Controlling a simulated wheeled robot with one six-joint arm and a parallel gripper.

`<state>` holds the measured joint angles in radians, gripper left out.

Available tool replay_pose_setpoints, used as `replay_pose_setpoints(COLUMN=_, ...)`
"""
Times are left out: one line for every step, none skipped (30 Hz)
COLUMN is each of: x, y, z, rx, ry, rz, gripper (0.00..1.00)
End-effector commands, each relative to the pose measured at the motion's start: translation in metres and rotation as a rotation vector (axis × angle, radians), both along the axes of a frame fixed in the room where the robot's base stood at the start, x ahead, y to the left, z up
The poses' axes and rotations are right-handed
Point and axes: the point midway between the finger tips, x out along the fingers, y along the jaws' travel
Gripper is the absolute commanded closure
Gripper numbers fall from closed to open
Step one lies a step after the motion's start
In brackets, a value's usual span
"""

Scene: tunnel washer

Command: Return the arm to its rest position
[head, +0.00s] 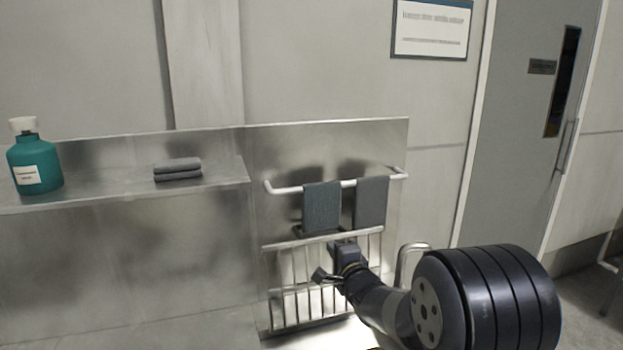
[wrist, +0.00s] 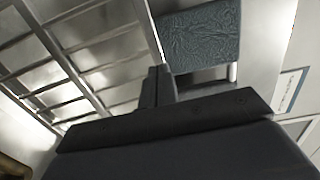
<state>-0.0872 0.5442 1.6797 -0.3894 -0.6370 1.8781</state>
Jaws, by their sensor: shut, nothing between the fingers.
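My gripper (head: 337,259) is at the end of my dark arm, in front of the metal rack below the towel rail, in the head view. In the wrist view its dark fingers (wrist: 157,84) are together with nothing between them. A blue-green towel (head: 321,207) hangs on the white rail just above and behind my gripper. It also shows at the top of the wrist view (wrist: 199,36). My arm hides part of the rack.
A grey towel (head: 371,202) hangs beside it on the rail (head: 286,190). The slatted rack (head: 283,298) is close to my gripper. A steel shelf (head: 110,186) at left holds a teal bottle (head: 35,166) and folded grey cloths (head: 178,170). A door (head: 535,120) stands at right.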

Motion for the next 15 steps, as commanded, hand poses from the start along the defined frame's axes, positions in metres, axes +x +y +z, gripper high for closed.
replay_pose_setpoints(x=-0.004, y=-0.002, z=-0.007, rx=0.004, ry=-0.011, rz=-0.001, gripper=1.0)
replay_pose_setpoints(x=-0.006, y=-0.002, z=-0.007, rx=0.006, ry=-0.018, rz=-0.001, gripper=1.0)
replay_pose_setpoints(x=-0.009, y=-0.003, z=-0.008, rx=0.009, ry=-0.031, rz=0.0, gripper=1.0)
replay_pose_setpoints(x=-0.012, y=-0.004, z=-0.008, rx=0.012, ry=-0.037, rz=-0.001, gripper=1.0)
replay_pose_setpoints(x=-0.014, y=-0.005, z=-0.009, rx=0.014, ry=-0.044, rz=-0.001, gripper=1.0)
replay_pose_setpoints(x=-0.017, y=-0.006, z=-0.01, rx=0.018, ry=-0.055, rz=0.0, gripper=1.0)
replay_pose_setpoints(x=-0.019, y=-0.006, z=-0.011, rx=0.02, ry=-0.063, rz=0.0, gripper=1.0)
replay_pose_setpoints(x=-0.022, y=-0.007, z=-0.012, rx=0.023, ry=-0.07, rz=-0.001, gripper=1.0)
replay_pose_setpoints(x=-0.025, y=-0.008, z=-0.013, rx=0.028, ry=-0.081, rz=-0.001, gripper=1.0)
replay_pose_setpoints(x=-0.027, y=-0.009, z=-0.014, rx=0.03, ry=-0.09, rz=-0.001, gripper=1.0)
replay_pose_setpoints(x=-0.029, y=-0.01, z=-0.015, rx=0.033, ry=-0.098, rz=-0.001, gripper=1.0)
replay_pose_setpoints(x=-0.033, y=-0.011, z=-0.016, rx=0.036, ry=-0.109, rz=-0.001, gripper=1.0)
replay_pose_setpoints(x=-0.035, y=-0.012, z=-0.016, rx=0.038, ry=-0.118, rz=-0.002, gripper=1.0)
replay_pose_setpoints(x=-0.038, y=-0.013, z=-0.017, rx=0.041, ry=-0.126, rz=-0.001, gripper=1.0)
replay_pose_setpoints(x=-0.041, y=-0.014, z=-0.019, rx=0.045, ry=-0.137, rz=-0.001, gripper=1.0)
